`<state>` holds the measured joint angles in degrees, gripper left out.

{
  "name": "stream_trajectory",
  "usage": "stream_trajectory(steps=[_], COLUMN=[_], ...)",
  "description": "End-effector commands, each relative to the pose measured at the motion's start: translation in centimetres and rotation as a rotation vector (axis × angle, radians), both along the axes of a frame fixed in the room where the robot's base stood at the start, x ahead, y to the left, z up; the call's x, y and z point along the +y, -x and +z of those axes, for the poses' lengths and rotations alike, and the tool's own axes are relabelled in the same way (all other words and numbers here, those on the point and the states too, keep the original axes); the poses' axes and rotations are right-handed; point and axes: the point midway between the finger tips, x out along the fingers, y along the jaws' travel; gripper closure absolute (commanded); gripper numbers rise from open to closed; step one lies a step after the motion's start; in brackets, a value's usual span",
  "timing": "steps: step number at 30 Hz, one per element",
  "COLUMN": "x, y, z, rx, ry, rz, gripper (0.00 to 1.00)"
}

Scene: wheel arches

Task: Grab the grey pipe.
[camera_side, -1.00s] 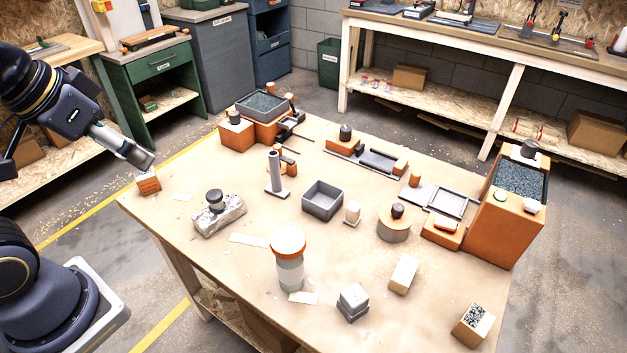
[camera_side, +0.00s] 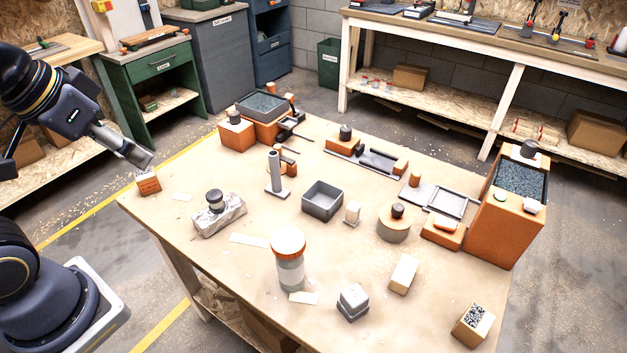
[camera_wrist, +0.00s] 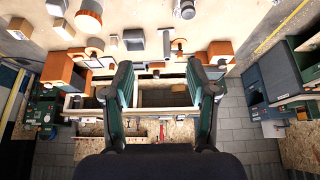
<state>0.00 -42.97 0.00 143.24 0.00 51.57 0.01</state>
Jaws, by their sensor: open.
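The grey pipe (camera_side: 274,171) stands upright on a flat grey base on the table, left of the grey open box (camera_side: 322,201) in the side view. In the wrist view a grey upright piece that looks like the pipe (camera_wrist: 166,43) shows near the top middle, beyond my fingertips. My gripper (camera_side: 140,156) is at the left, above the table's left corner, well apart from the pipe. In the wrist view my gripper (camera_wrist: 158,78) has its two fingers spread with nothing between them.
A small orange block (camera_side: 148,183) sits below my gripper. A grey stone block with a dark knob (camera_side: 219,213) and an orange-capped jar (camera_side: 289,262) stand nearer the front. Orange cylinders (camera_side: 289,158) stand close behind the pipe. A tall orange bin (camera_side: 490,230) is at the right.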

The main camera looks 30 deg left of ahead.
Motion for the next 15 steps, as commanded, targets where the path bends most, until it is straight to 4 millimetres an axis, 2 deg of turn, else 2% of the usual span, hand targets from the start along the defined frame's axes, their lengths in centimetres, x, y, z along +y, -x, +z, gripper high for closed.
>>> stream_trajectory(steps=[2, 5, 8, 12, 15], x=[0.0, 0.0, 0.0, 0.1, 0.3], y=[0.2, -0.6, -2.7, -8.2, -12.8], z=[-0.1, 2.2, 5.3, 8.9, 10.0], rx=[0.012, -0.018, -0.024, 0.021, 0.069], ry=[-0.004, -0.010, -0.018, -0.029, -0.034], rz=[-0.008, -0.019, -0.034, -0.052, -0.063], gripper=[0.42, 0.42, 0.42, 0.42, 0.42])
